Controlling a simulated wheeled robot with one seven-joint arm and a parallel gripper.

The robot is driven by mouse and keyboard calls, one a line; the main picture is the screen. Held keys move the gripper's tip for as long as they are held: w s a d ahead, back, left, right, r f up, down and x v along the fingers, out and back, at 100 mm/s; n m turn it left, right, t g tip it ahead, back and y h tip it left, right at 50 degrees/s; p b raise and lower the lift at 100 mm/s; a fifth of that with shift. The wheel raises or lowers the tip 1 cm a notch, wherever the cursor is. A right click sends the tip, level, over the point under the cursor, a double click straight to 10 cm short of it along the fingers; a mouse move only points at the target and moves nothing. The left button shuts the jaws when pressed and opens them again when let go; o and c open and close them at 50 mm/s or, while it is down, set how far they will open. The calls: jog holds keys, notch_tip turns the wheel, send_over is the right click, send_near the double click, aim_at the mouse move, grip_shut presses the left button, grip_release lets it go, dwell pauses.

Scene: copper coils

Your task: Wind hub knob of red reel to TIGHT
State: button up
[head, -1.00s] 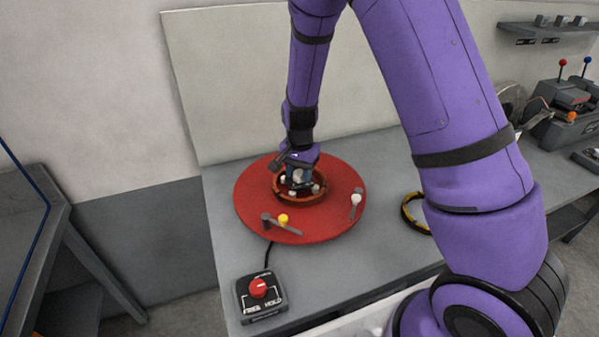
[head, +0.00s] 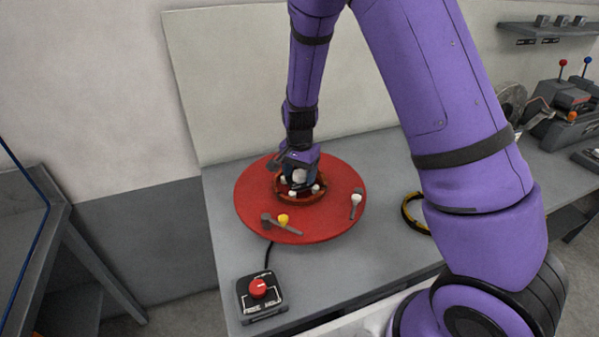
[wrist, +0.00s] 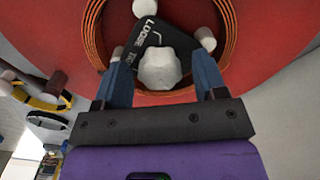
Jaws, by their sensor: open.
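The red reel (head: 250,205) lies flat on the bench, with a ring of copper coil (wrist: 103,35) around its hub. The pale hub knob (wrist: 160,68) stands in the middle, on a dark plate (wrist: 180,40) marked LOOSE; a second word there is partly hidden by the knob. My gripper (wrist: 162,82) is over the hub, pointing down. Its two blue-grey fingers are open, one on each side of the knob, with gaps visible between them and it. In the head view my gripper (head: 299,182) covers most of the hub.
A yellow-tipped lever (head: 283,219) and a white-tipped lever (head: 356,200) sit on the reel. A control box (head: 262,297) with a red knob, marked FREE and HOLD, stands at the front left. A black and yellow ring (head: 410,222) lies right of the reel.

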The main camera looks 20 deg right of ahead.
aim_at(300, 172)
jog(key=shift+r, duration=0.1)
notch_tip(300, 172, up, 11)
dwell(0.5)
dwell(0.3)
